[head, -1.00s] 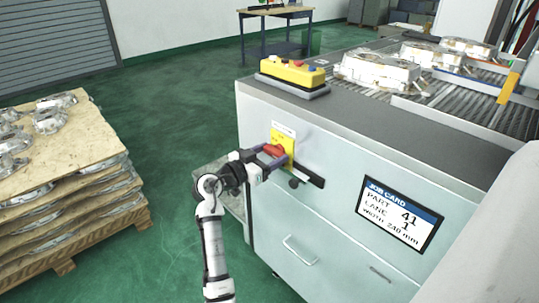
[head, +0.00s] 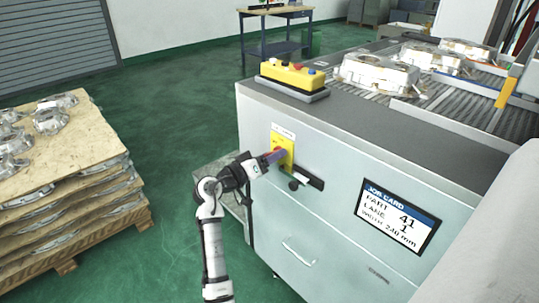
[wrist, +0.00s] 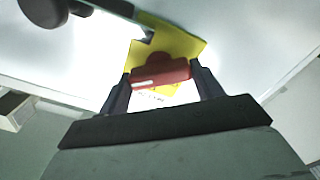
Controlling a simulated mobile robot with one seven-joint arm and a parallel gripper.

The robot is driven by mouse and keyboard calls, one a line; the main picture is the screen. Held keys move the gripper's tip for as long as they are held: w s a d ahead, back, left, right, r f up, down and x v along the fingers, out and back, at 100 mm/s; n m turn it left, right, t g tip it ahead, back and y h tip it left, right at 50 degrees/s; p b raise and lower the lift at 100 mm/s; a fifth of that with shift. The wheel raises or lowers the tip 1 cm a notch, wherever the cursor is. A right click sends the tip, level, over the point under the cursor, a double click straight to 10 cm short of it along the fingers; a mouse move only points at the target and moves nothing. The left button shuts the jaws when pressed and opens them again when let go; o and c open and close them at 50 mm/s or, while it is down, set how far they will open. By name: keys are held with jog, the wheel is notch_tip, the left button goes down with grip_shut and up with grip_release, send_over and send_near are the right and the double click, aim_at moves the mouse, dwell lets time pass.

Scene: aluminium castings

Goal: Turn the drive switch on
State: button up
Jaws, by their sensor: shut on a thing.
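The drive switch is a red rotary handle (wrist: 160,75) on a yellow plate (wrist: 180,43), fixed to the front of the grey cabinet. In the head view the yellow plate (head: 285,140) shows, with the handle (head: 277,150) mostly hidden by my gripper (head: 274,156). In the wrist view my gripper (wrist: 162,80) has one finger at each end of the red handle and is shut on it. The handle carries a white line near one end. The plate looks tilted relative to my fingers. Lettering below the handle is too blurred to read.
A black bar with a round knob (head: 294,185) sits just below the switch. A yellow button box (head: 292,74) stands on the cabinet top. A job card display (head: 399,216) is to the right. A pallet of castings (head: 75,185) stands left, with green floor between.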

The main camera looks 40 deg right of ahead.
jog(key=shift+n+p, duration=3.2)
jog(key=shift+n, duration=2.1)
jog(key=shift+f+n, duration=0.15)
jog(key=shift+n, duration=0.15)
jog(key=o, duration=1)
jog(key=shift+a, duration=0.1)
jog(key=a+b, duration=0.1)
jog(key=a, duration=0.3)
jog(key=a+b, duration=0.1)
jog(key=a, duration=0.4)
jog(key=s+a+b, duration=0.1)
jog(key=a, duration=0.3)
jog(key=shift+a, duration=0.35)
